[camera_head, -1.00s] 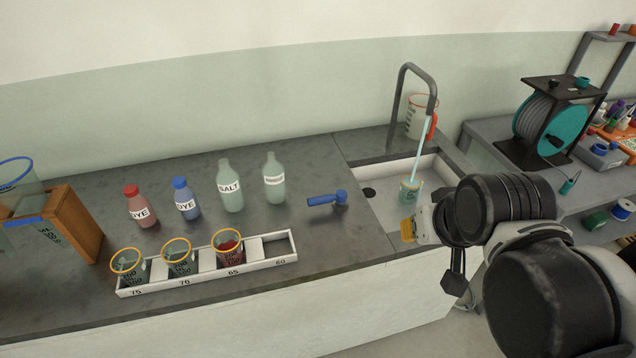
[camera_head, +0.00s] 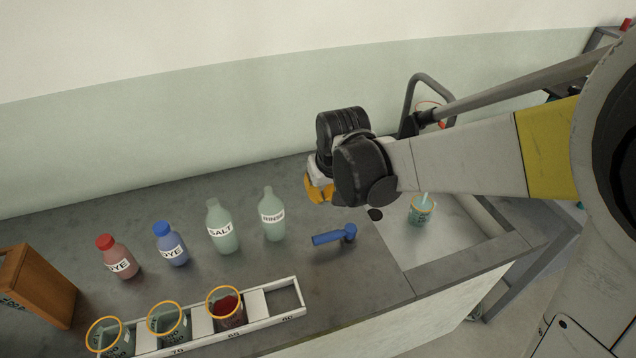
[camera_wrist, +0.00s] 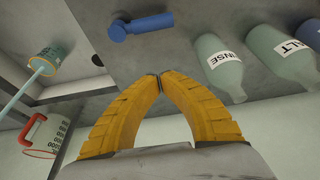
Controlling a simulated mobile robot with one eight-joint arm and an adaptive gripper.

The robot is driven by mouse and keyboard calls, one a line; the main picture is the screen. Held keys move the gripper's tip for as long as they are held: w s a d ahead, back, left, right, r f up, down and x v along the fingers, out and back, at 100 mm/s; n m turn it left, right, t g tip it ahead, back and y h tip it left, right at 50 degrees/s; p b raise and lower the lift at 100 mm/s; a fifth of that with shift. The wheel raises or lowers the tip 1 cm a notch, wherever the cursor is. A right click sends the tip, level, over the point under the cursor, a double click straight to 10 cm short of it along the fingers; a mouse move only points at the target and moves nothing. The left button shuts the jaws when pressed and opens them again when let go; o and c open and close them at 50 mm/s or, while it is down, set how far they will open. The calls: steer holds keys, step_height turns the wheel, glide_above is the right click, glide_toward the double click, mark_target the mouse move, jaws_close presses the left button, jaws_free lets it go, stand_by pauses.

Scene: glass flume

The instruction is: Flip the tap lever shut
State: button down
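The blue lever (camera_head: 335,236), which looks like the tap lever, lies on the grey counter just left of the sink, its round pivot at its right end. It also shows at the top of the wrist view (camera_wrist: 140,26). The grey gooseneck tap (camera_head: 430,82) is partly hidden behind my arm. In the wrist view, a pale blue water stream (camera_wrist: 26,86) runs into a beaker (camera_wrist: 46,60). This beaker stands in the sink in the head view (camera_head: 422,212). My gripper (camera_head: 318,190) is above the counter behind the lever, apart from it. Its yellow fingertips (camera_wrist: 160,82) meet with nothing between them.
A RINSE bottle (camera_head: 271,216) and a SALT bottle (camera_head: 222,228) stand left of the lever. Two dye bottles are farther left. A white rack (camera_head: 262,318) with orange-rimmed beakers lies in front. A jug with a red handle (camera_wrist: 45,135) stands behind the sink.

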mark_target(335, 235)
steer(key=shift+s, duration=0.15)
steer(key=b+x, duration=0.4)
steer(key=x, duration=0.6)
steer(key=shift+d+f, duration=0.1)
steer(key=shift+f, duration=0.05)
steer(key=shift+s+d+f+b, duration=0.15)
steer(key=shift+s+b, duration=0.1)
steer(key=shift+s, duration=0.35)
steer(key=shift+s+d+b, duration=0.2)
steer(key=shift+s, duration=0.4)
steer(key=shift+s+d+f+b, duration=0.15)
steer(key=shift+s+b, duration=0.1)
steer(key=shift+s, duration=0.3)
steer(key=shift+r, duration=0.1)
